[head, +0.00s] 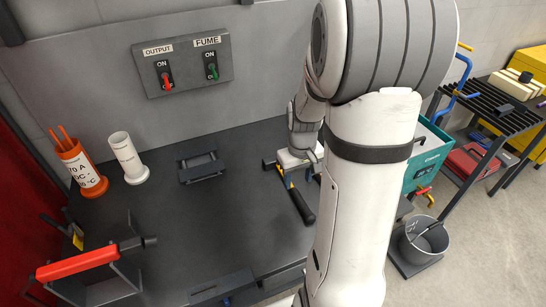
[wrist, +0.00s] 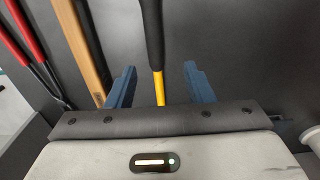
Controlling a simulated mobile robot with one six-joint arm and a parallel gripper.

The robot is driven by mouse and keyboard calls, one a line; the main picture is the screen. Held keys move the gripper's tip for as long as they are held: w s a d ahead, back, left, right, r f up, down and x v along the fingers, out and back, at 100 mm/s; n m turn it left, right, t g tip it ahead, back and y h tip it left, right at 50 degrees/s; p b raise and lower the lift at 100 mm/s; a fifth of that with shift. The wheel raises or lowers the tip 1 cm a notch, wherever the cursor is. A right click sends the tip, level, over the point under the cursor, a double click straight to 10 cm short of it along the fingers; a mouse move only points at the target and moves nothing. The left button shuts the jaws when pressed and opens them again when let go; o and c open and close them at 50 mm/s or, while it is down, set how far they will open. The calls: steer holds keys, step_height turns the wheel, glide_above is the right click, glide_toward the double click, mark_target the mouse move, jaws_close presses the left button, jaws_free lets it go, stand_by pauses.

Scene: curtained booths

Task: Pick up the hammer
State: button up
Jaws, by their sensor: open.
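The hammer lies on the dark bench top, with its black handle (head: 302,206) pointing toward the front and a yellow shaft section near my gripper (head: 298,158). In the wrist view, the hammer's black grip and yellow shaft (wrist: 158,88) run between the two blue fingers of my gripper (wrist: 160,72). The fingers are spread apart, with a gap on each side of the shaft. The hammer's head is hidden in the wrist view, and my arm and wrist cover part of the hammer in the head view.
A wooden bar (wrist: 85,48) and a red-handled tool (wrist: 28,45) lie left of the hammer in the wrist view. A black holder (head: 201,167), white tube (head: 128,158) and orange cup (head: 82,170) stand on the bench (head: 215,220). A switch panel (head: 183,64) is on the wall.

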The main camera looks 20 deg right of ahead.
mark_target(298, 195)
steer(key=shift+w+d+f, duration=0.1)
steer(key=shift+d+f, duration=0.25)
steer(key=shift+f, duration=0.4)
steer(key=shift+w+d+f+p, duration=0.1)
steer(key=shift+f+p, duration=0.2)
steer(key=shift+f, duration=1.5)
steer(key=shift+w+f+p, duration=0.1)
steer(key=shift+f+p, duration=0.2)
steer(key=shift+f, duration=1.45)
steer(key=shift+r, duration=0.1)
jaws_close()
